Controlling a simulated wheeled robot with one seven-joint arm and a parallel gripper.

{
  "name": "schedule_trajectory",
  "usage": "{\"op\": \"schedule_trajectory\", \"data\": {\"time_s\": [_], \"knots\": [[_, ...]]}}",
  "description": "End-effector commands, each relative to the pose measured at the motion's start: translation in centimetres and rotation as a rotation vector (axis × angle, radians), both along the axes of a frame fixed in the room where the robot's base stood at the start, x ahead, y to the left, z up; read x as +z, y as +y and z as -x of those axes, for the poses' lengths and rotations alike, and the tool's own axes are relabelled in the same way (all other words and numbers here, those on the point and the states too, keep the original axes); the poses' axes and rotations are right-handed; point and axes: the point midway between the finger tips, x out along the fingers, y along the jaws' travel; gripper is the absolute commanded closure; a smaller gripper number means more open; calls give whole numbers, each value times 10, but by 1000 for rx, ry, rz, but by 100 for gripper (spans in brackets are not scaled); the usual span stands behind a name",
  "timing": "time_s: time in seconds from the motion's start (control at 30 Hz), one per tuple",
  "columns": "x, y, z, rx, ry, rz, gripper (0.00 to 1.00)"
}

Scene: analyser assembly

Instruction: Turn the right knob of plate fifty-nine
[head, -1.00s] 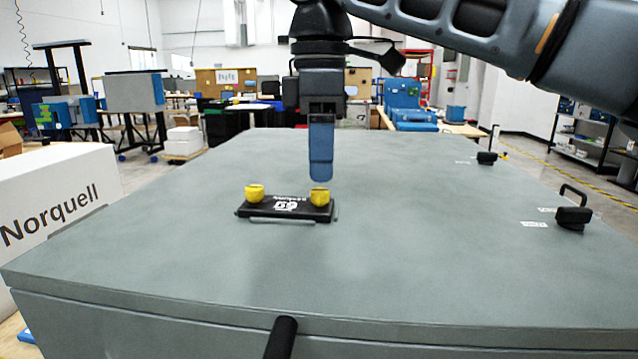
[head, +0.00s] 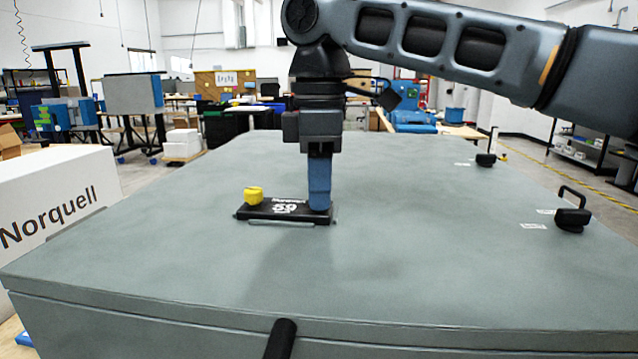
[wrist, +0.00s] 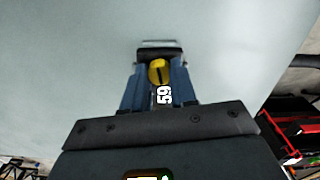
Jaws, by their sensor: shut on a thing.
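The black plate marked 59 (head: 285,209) lies on the grey bench top. Its left yellow knob (head: 253,195) stands free. In the head view my gripper (head: 320,205) points straight down over the plate's right end, and its blue fingers hide the right knob. In the wrist view a yellow knob (wrist: 159,71) with a dark slot sits between my two fingers (wrist: 159,82), which are shut on it. The number 59 (wrist: 165,95) shows just below the knob there.
The grey top (head: 200,270) is clear around the plate. Black handle-like fittings (head: 572,219) and (head: 486,159), the second a smaller fitting, stand near the right edge. A black handle (head: 283,335) juts from the front edge. A white Norquell box (head: 60,205) stands at left.

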Motion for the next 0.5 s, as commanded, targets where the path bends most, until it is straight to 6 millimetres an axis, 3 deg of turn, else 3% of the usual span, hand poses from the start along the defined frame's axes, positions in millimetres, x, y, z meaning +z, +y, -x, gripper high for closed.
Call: {"op": "schedule_trajectory", "data": {"time_s": [0.2,0.5], "knots": [[0,0,0,0,0,0,100],[4,1,1,-56,5,-2,100]]}}
